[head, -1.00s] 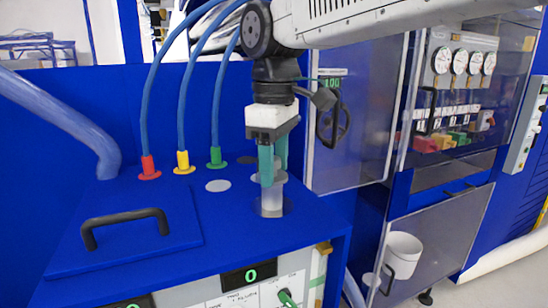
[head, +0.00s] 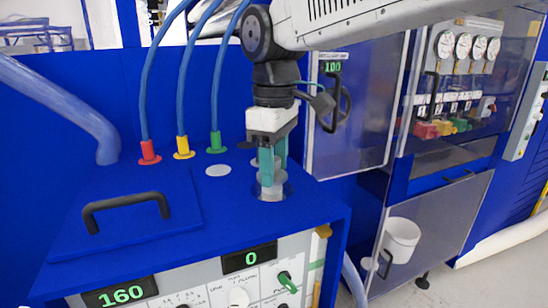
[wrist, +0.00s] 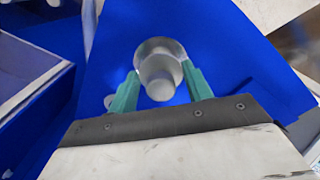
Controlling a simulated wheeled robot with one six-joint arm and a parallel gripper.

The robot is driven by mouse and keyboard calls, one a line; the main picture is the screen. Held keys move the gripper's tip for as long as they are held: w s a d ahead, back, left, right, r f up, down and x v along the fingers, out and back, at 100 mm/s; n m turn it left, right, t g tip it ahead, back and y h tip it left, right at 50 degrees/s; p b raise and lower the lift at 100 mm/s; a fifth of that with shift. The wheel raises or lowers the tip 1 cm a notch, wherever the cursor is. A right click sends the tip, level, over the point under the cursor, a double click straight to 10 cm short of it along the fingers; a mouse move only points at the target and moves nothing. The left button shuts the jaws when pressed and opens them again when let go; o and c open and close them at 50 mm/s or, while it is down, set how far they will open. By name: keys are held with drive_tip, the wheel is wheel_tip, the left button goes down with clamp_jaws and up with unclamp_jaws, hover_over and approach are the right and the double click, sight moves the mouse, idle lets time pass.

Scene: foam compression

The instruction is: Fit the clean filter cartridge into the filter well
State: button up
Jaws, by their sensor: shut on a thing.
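My gripper (head: 273,174) has teal fingers and is shut on a pale grey cylinder, the filter cartridge (head: 269,191). In the wrist view, the cartridge (wrist: 160,82) sits between the two fingertips (wrist: 160,72), its round end facing the camera. The filter well (head: 285,192) is a round, metal-rimmed opening in the blue top, directly under my gripper. Its rim also shows around the cartridge in the wrist view (wrist: 158,45). The cartridge stands upright with its lower end at or inside the opening; how deep it sits is hidden.
A blue lid with a black handle (head: 126,207) lies to the left. Blue hoses with red, yellow and green collars (head: 183,150) rise behind, near a grey disc (head: 218,170). A clear door (head: 355,125) stands to the right. The front panel shows 160 (head: 121,294) and 0.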

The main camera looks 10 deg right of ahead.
drive_tip(key=shift+f, duration=1.15)
drive_tip(key=o, duration=1.4)
wheel_tip(320, 180, up, 8)
drive_tip(key=shift+f, duration=0.1)
drive_tip(key=s+d+f+m, duration=0.4)
drive_tip(key=s+d+f, duration=0.1)
drive_tip(key=s+d, duration=0.1)
drive_tip(key=s+d+f+m+t, duration=0.1)
drive_tip(key=s+d+f+m, duration=0.3)
drive_tip(key=s+d, duration=0.3)
drive_tip(key=s+d+f+m, duration=0.4)
drive_tip(key=s+d+f, duration=0.2)
drive_tip(key=d, duration=0.1)
drive_tip(key=shift+s+d+f, duration=0.1)
drive_tip(key=shift+s+d, duration=0.05)
